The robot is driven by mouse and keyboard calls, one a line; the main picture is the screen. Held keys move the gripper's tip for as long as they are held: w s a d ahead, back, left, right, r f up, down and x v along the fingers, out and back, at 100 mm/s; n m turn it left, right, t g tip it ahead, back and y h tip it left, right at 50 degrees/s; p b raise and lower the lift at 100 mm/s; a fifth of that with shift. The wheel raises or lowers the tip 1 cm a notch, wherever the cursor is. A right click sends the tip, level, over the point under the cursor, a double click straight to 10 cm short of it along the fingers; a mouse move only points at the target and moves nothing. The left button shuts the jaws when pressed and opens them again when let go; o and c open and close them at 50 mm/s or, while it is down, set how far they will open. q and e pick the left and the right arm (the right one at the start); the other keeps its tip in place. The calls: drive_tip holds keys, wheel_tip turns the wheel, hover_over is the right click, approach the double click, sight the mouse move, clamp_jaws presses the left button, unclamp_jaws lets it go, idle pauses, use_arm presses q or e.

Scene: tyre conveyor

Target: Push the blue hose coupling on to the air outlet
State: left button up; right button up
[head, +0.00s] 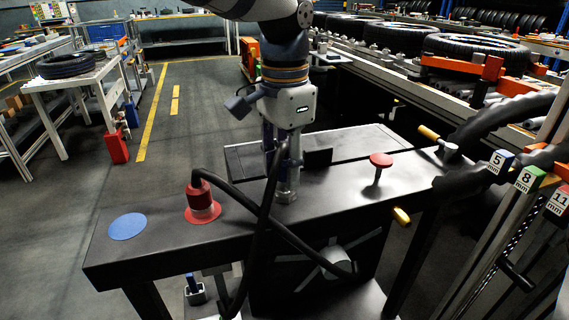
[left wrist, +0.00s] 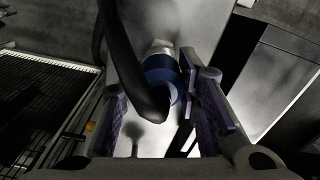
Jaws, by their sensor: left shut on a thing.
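My left gripper (head: 281,163) points down over the dark bench, its fingers close above a metal fitting (head: 287,192) that looks like the air outlet. In the left wrist view, the blue hose coupling (left wrist: 160,70) sits between the fingers (left wrist: 160,105), with its black hose (left wrist: 122,45) bending across in front. A pale metal collar (left wrist: 158,47) shows right beside the blue ring. The gripper is shut on the coupling. In the head view the fingers and hose mostly hide it, and I cannot tell whether it is fully seated. My right gripper is not in view.
A red coupling (head: 201,193) with a black hose stands on a red disc. Left of it is a bare blue disc (head: 127,226). A red mushroom button (head: 381,160) and a yellow-handled valve (head: 430,134) stand to the right. Hoses cross the bench front.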

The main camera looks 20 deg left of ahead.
sight(285, 157)
use_arm(q)
drive_tip(key=shift+f, duration=0.6)
idle(0.6)
drive_tip(key=o, duration=1.1)
drive_tip(key=shift+o, duration=0.2)
wheel_tip(285, 157, up, 12)
